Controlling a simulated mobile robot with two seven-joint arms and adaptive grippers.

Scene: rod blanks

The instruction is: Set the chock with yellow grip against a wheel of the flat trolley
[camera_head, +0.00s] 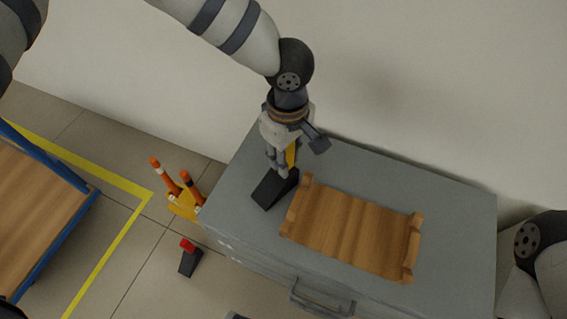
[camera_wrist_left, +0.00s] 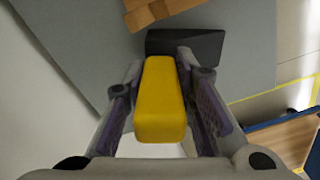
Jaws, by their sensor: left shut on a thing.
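The chock with yellow grip (camera_head: 273,189) is a black wedge on the grey cabinet top, beside the wooden tray's left end. My left gripper (camera_head: 281,166) is above it, shut on its yellow grip. In the left wrist view the yellow grip (camera_wrist_left: 161,100) sits between both fingers, and the black wedge (camera_wrist_left: 186,46) shows beyond it. I cannot tell whether the wedge touches the top. The flat trolley (camera_head: 40,222), with a wooden deck and blue frame, is at the far left and partly cut off; its wheels are hidden. My right gripper is not in view.
The wooden tray (camera_head: 345,229) lies on the grey cabinet (camera_head: 455,208). A second chock with a red grip (camera_head: 189,257) stands on the floor. An orange-handled yellow item (camera_head: 183,203) stands between cabinet and trolley. Yellow floor lines (camera_head: 107,257) border the trolley.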

